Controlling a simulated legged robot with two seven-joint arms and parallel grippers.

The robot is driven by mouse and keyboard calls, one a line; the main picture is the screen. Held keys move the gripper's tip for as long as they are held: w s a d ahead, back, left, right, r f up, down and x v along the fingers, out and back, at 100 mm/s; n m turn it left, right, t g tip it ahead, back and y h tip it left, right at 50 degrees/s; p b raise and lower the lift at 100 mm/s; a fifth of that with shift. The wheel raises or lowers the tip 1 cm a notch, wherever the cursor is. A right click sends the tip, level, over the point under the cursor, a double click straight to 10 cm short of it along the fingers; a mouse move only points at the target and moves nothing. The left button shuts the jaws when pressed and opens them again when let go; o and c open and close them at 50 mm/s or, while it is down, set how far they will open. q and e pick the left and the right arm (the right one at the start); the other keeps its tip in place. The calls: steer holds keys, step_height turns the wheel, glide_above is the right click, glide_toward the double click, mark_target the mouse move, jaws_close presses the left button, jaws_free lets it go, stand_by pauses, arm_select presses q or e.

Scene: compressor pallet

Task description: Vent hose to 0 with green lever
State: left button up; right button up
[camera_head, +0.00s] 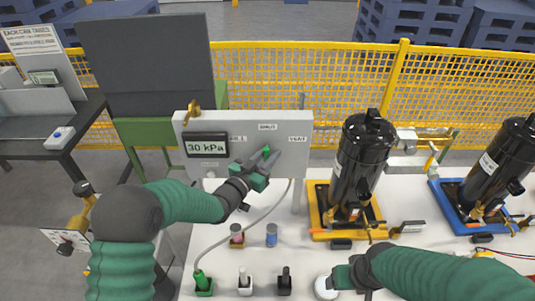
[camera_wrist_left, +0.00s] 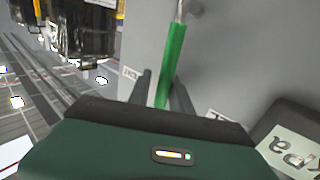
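The green lever (camera_head: 267,150) is on the grey panel (camera_head: 245,122), close to the SHUT label at top middle; VENT is at right. The display (camera_head: 207,146) reads 30 kPa. My left gripper (camera_head: 265,159) is at the lever. In the left wrist view the lever (camera_wrist_left: 172,65) stands between its two fingers, with a gap at the left finger, so it looks open around the lever. The grey hose (camera_head: 245,225) runs from the panel down to a green fitting (camera_head: 203,282). My right gripper (camera_head: 342,277) is beside a white round part (camera_head: 325,288); its fingers are unclear.
A black compressor (camera_head: 363,160) stands in a yellow tray (camera_head: 318,215) right of the panel. Another (camera_head: 495,165) stands in a blue tray (camera_head: 447,208). Two small cans and black and white fittings stand on the white table (camera_head: 290,205). A yellow fence (camera_head: 330,75) is behind.

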arm_select(q)
steer(key=shift+w+d+f, duration=0.1)
steer(key=shift+d, duration=0.35)
steer(key=shift+c, duration=0.8)
steer(key=shift+a, duration=0.2)
steer(key=shift+c, duration=1.3)
steer(key=shift+a, duration=0.7)
jaws_close()
steer(key=shift+s+d, duration=0.2)
steer(key=shift+d, duration=0.2)
steer(key=shift+a, duration=0.1)
